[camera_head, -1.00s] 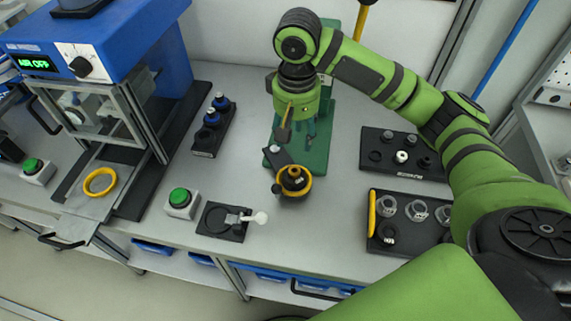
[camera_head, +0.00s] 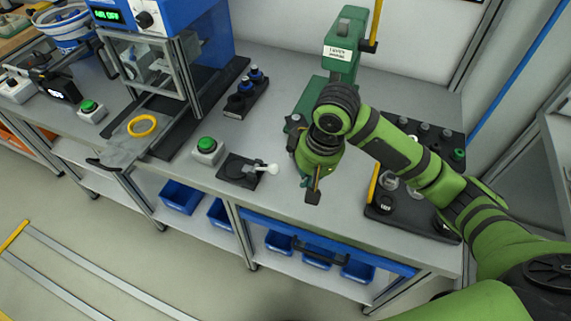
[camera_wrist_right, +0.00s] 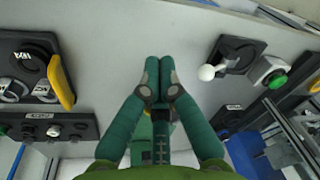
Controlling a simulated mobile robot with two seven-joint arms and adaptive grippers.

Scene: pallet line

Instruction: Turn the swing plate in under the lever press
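The green lever press (camera_head: 343,52) stands at the back of the bench, its base partly behind my right arm. The dark swing plate (camera_head: 292,135) shows only as a sliver with a grey pivot knob beside the press base. Its outer end and the amber cup on it are hidden behind my gripper. My right gripper (camera_head: 313,192) points down in front of the press, over the bench's front part. In the right wrist view its two green fingers (camera_wrist_right: 160,75) have their tips together. Nothing shows between the tips; the plate's handle cannot be seen. My left gripper is not in view.
A black pad with a white-knobbed toggle (camera_head: 240,171) and a green button box (camera_head: 207,150) lie to the left. A rack with blue-topped parts (camera_head: 245,92) is behind them. Dark trays of fittings (camera_head: 405,212) with a yellow handle stand to the right.

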